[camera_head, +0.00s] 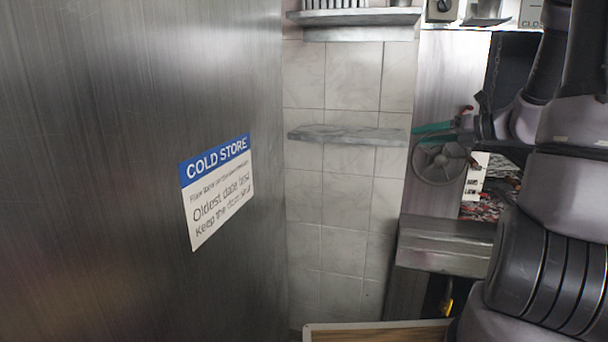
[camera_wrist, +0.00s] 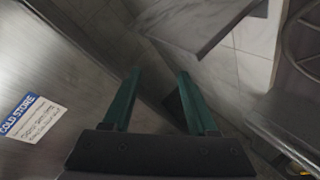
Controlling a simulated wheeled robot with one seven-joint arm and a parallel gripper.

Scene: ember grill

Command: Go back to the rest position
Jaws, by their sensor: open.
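My gripper (camera_wrist: 158,82) shows in the wrist view with its two green fingers spread apart and nothing between them. My arm fills the right edge of the head view. No other task object is named.
A large steel cold store door (camera_head: 110,170) with a "COLD STORE" sign (camera_head: 216,190) fills the left. Grey shelves (camera_head: 350,134) jut from the tiled wall (camera_head: 345,210). A handwheel (camera_head: 440,163) and a steel ledge (camera_head: 440,245) are near my arm.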

